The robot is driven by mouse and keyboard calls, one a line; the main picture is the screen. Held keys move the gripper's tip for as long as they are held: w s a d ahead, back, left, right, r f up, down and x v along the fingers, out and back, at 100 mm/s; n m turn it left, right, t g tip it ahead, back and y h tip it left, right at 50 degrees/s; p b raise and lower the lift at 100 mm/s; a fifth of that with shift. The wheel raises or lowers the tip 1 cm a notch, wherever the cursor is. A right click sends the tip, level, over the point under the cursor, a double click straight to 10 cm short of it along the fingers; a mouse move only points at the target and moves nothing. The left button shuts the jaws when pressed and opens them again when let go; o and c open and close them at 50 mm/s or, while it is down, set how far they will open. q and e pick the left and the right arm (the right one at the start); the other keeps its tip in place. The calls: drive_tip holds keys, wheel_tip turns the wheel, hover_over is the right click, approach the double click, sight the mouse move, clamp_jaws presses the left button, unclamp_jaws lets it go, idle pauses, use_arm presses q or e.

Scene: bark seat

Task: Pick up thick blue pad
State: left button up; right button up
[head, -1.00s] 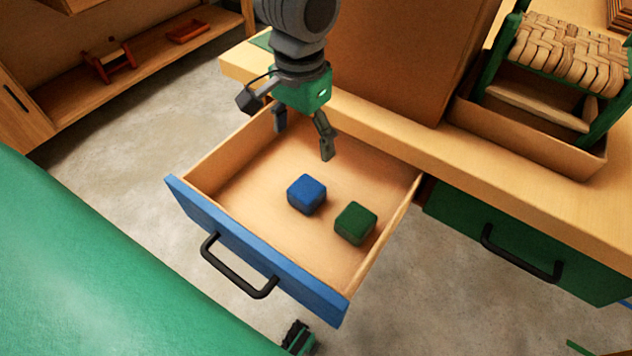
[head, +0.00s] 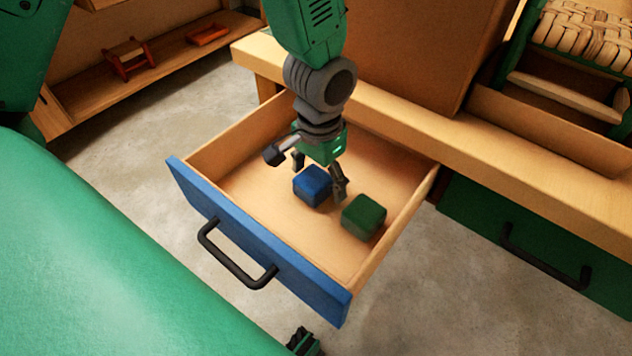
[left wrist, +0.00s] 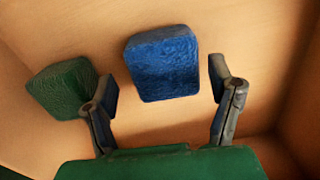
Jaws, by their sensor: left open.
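The thick blue pad (head: 312,184) lies on the floor of the open drawer (head: 270,232). My left gripper (head: 320,178) is open and low inside the drawer, close to the pad. In the left wrist view the blue pad (left wrist: 162,65) sits just ahead of and between the open fingers (left wrist: 164,95), with gaps on both sides. A green pad (head: 363,216) lies to the right of the blue one; in the left wrist view the green pad (left wrist: 65,90) is left, beside a finger. A dark gripper part, probably my right gripper (head: 303,342), shows only at the bottom edge.
The blue drawer front has a black handle (head: 236,256). A green closed drawer (head: 530,235) is at the right. A woven seat (head: 585,30) stands on the bench at the back right. The drawer's near floor is clear.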

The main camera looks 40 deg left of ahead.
use_arm(q)
drive_tip(key=shift+d+f, duration=0.1)
drive_tip(key=shift+f, duration=0.4)
drive_tip(key=shift+a, duration=0.65)
drive_tip(key=c, duration=1)
